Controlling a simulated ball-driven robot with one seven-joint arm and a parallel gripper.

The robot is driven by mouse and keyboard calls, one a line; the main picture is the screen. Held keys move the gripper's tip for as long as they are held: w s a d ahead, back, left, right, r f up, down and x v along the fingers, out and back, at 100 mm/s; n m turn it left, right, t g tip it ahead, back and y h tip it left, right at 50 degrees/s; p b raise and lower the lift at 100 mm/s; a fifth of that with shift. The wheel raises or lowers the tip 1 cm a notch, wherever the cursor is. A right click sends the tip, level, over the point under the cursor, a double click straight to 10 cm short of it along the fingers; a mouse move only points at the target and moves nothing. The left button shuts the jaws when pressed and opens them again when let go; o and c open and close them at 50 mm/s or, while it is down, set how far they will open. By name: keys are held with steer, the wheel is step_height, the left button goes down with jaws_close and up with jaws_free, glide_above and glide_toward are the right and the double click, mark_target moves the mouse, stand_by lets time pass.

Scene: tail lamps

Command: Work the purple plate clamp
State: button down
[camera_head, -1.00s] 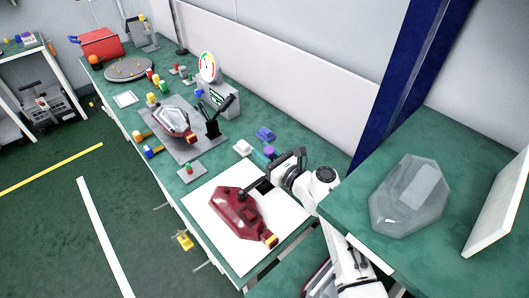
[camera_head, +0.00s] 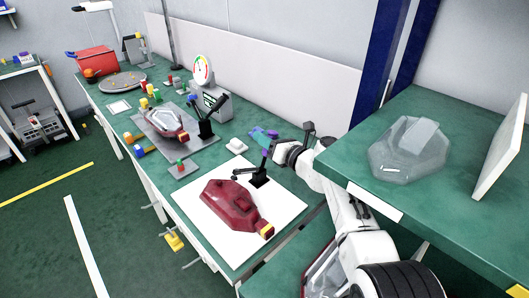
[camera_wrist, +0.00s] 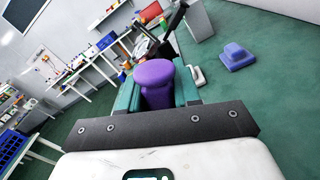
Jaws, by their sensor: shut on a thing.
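The plate clamp has a black base (camera_head: 259,178) at the back edge of the white sheet. Its black arm reaches left over the dark red tail lamp (camera_head: 229,204); whether it touches is unclear. A dark lever stands up from the base towards my gripper (camera_head: 263,137). In the wrist view a purple knob-like grip (camera_wrist: 154,77) sits between the teal fingers of my gripper (camera_wrist: 157,92), which is shut on it. The grip's lower part is hidden by my gripper. The join between grip and lever is too small to make out.
A blue-violet block (camera_wrist: 236,57) and a white block (camera_head: 237,146) lie on the green bench near the clamp. A second lamp on a grey plate (camera_head: 189,146), with a black lever, stands further left. A raised green shelf (camera_head: 350,147) with a clear lens (camera_head: 408,155) is at right.

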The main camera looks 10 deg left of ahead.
steer(key=shift+f, duration=0.1)
stand_by(0.3)
steer(key=c, duration=0.9)
jaws_free()
steer(key=shift+d, duration=0.1)
steer(key=shift+s+d+r+p, duration=0.2)
steer(key=shift+s+d+p, duration=0.2)
steer(key=shift+p, duration=0.25)
steer(key=shift+p+v, duration=2.05)
steer(key=shift+v, duration=1.1)
steer(key=shift+f, duration=0.2)
